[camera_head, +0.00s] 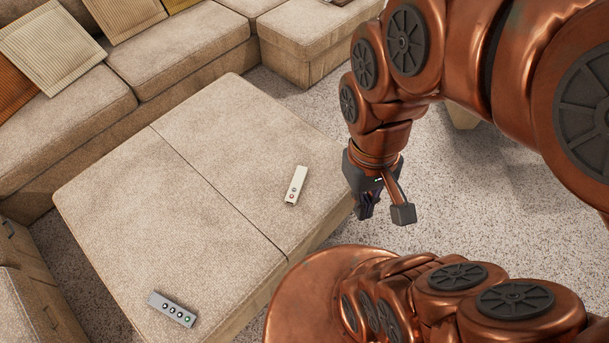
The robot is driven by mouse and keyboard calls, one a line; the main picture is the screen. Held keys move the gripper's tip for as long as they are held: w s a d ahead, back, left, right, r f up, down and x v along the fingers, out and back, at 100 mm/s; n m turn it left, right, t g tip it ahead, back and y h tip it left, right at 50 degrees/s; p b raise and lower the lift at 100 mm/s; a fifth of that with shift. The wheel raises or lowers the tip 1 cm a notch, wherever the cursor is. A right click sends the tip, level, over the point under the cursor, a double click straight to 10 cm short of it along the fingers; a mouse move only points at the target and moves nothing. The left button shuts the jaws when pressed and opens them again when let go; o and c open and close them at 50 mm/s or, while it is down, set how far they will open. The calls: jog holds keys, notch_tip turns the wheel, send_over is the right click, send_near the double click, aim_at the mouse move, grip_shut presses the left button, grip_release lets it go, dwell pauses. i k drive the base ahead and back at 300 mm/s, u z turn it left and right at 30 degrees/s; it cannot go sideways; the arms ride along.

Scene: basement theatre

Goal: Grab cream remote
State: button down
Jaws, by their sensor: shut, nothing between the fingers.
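My gripper (384,213) is to the right of the remote, beyond the ottoman's right edge in the picture, and points downward. It is shut and empty, apart from the remote. My arm comes down from the upper right and hides part of the floor behind it.
A grey remote (172,309) with several round buttons lies at the ottoman's near left corner. A beige sectional sofa (185,45) with cushions (52,47) runs along the back and left. Speckled carpet (470,185) is open to the right. The ottoman's middle is clear.

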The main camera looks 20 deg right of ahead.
aim_at(299, 178)
jog(key=u, duration=4)
jog(key=k, duration=2.75)
jog(key=z, duration=1.1)
jog(key=i, duration=0.5)
jog(key=z, duration=0.05)
